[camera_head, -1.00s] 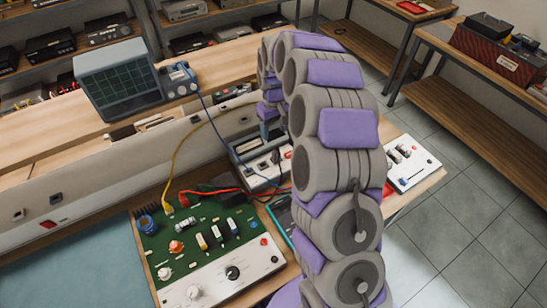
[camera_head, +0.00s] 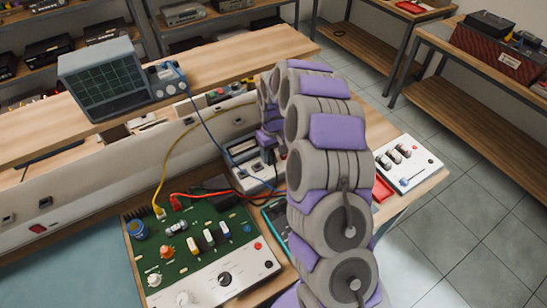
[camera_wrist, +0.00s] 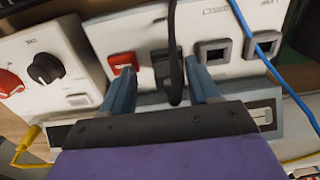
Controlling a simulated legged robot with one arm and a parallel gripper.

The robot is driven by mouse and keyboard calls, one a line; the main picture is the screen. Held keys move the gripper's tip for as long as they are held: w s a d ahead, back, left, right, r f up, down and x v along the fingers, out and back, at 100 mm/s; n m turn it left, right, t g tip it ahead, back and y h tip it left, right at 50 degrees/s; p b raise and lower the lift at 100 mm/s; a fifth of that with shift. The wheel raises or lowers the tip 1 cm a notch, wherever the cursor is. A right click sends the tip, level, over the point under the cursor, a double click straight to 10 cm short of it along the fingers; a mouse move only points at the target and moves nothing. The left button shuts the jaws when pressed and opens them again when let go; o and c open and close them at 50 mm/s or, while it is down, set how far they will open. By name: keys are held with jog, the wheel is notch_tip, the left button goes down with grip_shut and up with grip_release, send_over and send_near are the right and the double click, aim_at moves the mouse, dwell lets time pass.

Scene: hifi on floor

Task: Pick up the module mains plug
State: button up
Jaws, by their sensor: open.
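A black plug (camera_wrist: 166,66) with a black cable running up from it sits at a white panel, beside a red switch (camera_wrist: 123,62) in the wrist view. I take it to be the module mains plug. My gripper (camera_wrist: 162,88) has its two blue fingers apart, one on each side of the black plug and cable. I cannot tell whether the fingers touch it. In the head view my gripper (camera_head: 268,140) is at the white and grey module on the bench, and the plug cannot be made out there.
A blue cable (camera_wrist: 262,55) crosses the panel right of my gripper, past two square sockets (camera_wrist: 212,52). A yellow cable (camera_head: 166,170) and a green circuit board (camera_head: 190,238) lie left of my arm. An oscilloscope (camera_head: 105,80) stands on the raised shelf. A white box (camera_head: 408,160) stands at right.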

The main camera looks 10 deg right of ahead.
jog(key=shift+a+r, duration=0.1)
jog(key=shift+a, duration=0.75)
jog(key=c, duration=0.6)
jog(key=shift+d, duration=0.45)
jog(key=c, duration=0.5)
